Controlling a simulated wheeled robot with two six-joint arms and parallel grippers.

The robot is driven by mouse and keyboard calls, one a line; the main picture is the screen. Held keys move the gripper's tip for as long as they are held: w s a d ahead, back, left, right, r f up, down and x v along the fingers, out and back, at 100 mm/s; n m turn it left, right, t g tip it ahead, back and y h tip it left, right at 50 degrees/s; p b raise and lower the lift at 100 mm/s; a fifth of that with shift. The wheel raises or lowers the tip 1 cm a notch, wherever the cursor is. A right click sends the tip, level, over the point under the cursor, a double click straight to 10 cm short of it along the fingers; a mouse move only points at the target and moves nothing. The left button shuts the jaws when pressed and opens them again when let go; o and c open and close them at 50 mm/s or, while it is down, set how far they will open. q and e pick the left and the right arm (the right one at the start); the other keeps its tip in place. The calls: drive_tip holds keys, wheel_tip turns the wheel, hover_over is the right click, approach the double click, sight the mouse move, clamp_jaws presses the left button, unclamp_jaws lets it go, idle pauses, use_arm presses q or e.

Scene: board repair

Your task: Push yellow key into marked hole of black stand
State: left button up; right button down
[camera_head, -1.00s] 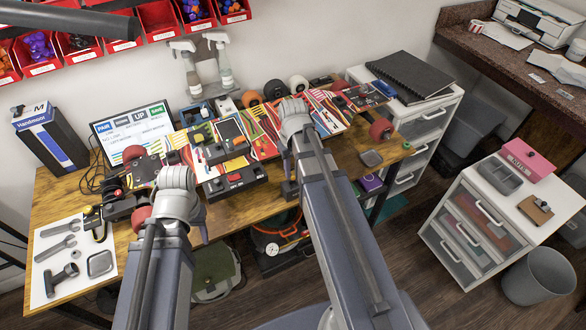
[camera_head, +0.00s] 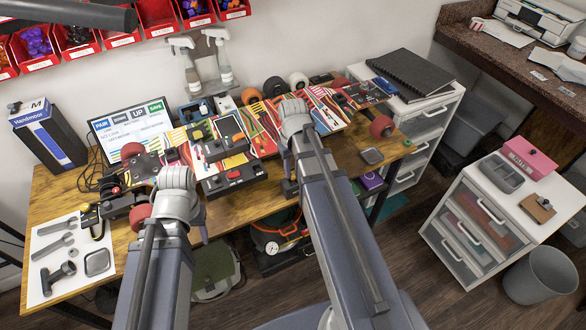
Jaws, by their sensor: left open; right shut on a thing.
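A black stand (camera_head: 249,180) with a red patch sits at the middle of the table under the bright-patterned board. Its marked hole is too small to make out. I cannot pick out the yellow key for certain. My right gripper (camera_head: 290,188) hangs below its wrist, right of the stand, mostly hidden by my forearm. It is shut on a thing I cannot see. My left gripper (camera_head: 203,234) hangs by the table's front edge, left of and nearer than the stand. It is open and largely hidden by my arm.
The patterned board (camera_head: 262,131) spans the table, with dark wheels behind it. A monitor (camera_head: 130,128) and spray bottles stand behind. A small grey tray (camera_head: 371,156) lies at the right.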

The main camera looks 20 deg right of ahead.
drive_tip(key=shift+f+b, duration=1)
drive_tip(key=shift+f, duration=0.05)
idle(1.9)
drive_tip(key=c, duration=0.6)
unclamp_jaws()
drive_tip(key=shift+o, duration=0.5)
drive_tip(key=shift+o, duration=1.1)
drive_tip(key=shift+r+p, duration=0.3)
drive_tip(key=shift+r, duration=0.05)
drive_tip(key=shift+r+p, duration=1.2)
drive_tip(key=shift+r, duration=0.1)
